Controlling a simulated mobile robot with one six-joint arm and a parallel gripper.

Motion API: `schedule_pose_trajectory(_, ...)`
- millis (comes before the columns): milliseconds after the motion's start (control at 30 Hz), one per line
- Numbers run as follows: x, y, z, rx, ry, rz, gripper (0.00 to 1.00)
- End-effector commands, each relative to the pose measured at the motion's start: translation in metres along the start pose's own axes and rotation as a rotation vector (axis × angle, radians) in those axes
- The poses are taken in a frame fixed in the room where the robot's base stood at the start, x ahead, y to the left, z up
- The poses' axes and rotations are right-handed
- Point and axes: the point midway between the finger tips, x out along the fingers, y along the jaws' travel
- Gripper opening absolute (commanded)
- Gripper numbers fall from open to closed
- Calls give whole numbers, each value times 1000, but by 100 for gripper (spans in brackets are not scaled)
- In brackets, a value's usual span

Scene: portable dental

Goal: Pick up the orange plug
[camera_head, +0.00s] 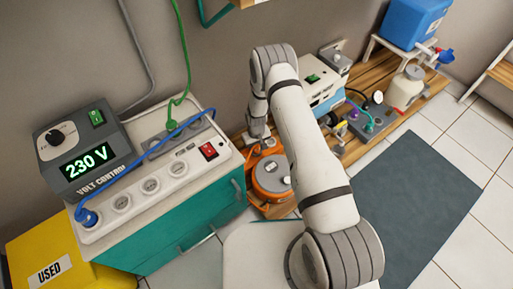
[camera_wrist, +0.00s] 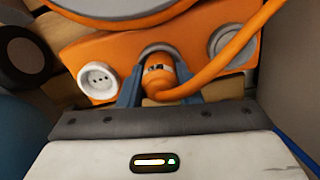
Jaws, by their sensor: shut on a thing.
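The orange plug (camera_wrist: 158,72) shows in the wrist view, with an orange cable running from it up to the right. My gripper (camera_wrist: 158,85) has its two blue-grey fingers on either side of the plug and is shut on it. The plug is at the middle of an orange socket panel (camera_wrist: 82,54), between a pale socket on the left and a grey round one on the right. I cannot tell whether it is still seated in the panel. In the head view the orange cable reel (camera_head: 272,176) stands beyond my arm, and my arm hides part of it.
A teal cabinet (camera_head: 190,225) with a power strip (camera_head: 150,185) and a voltage control box (camera_head: 75,150) stands at the left. A wooden bench holds devices and a white bottle (camera_head: 405,88) behind my arm. A dark mat (camera_head: 420,200) lies on the clear floor at right.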

Motion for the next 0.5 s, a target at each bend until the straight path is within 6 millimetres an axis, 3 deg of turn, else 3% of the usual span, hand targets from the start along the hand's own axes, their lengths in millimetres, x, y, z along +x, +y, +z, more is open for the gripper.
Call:
schedule_pose_trajectory(267,-13,0,0,-1,1,0,7)
schedule_pose_trajectory(467,-44,0,-1,-1,2,0,7)
schedule_pose_trajectory(500,-38,9,6,4,-3,0,7)
